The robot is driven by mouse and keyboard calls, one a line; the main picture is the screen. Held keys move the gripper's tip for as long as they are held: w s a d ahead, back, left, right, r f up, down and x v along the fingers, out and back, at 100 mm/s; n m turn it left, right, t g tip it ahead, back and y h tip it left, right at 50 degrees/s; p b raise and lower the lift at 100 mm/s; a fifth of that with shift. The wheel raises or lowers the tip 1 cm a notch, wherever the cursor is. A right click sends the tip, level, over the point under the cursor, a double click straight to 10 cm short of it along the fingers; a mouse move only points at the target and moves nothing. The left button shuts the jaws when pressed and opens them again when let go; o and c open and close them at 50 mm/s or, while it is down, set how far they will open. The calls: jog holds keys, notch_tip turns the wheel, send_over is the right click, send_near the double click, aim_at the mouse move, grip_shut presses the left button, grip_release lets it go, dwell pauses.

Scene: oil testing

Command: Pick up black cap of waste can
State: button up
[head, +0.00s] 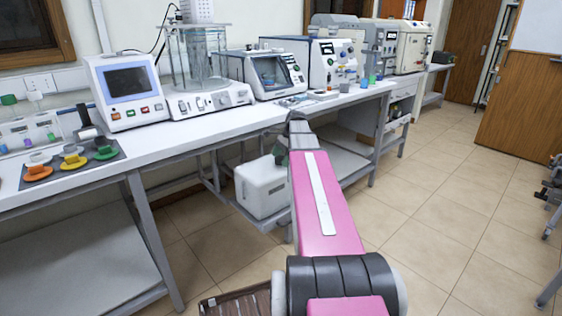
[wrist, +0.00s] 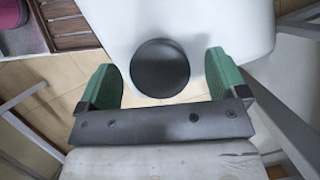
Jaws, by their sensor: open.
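The waste can (head: 262,187) is a white box-shaped container on the lower shelf under the bench in the head view. Its white body (wrist: 225,25) fills the upper middle of the wrist view. The round black cap (wrist: 160,67) sits on the can, between the green fingers of my gripper (wrist: 165,80) as seen in the wrist view. My gripper is open and holds nothing. A gap shows on each side of the cap. I cannot tell how far the fingers are above it. In the head view my pink arm hides part of the can, and the cap is not visible.
The white bench top (head: 165,132) carries several instruments and runs above the can. Grey metal legs (head: 150,235) and the lower shelf (head: 345,162) frame the space around it. The tiled floor (head: 440,220) to the right is open. A brown slatted surface (wrist: 70,27) shows at the wrist view's upper left.

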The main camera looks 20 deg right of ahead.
jog(key=shift+c, duration=0.3)
jog(key=c, duration=0.9)
jog(key=shift+r, duration=0.1)
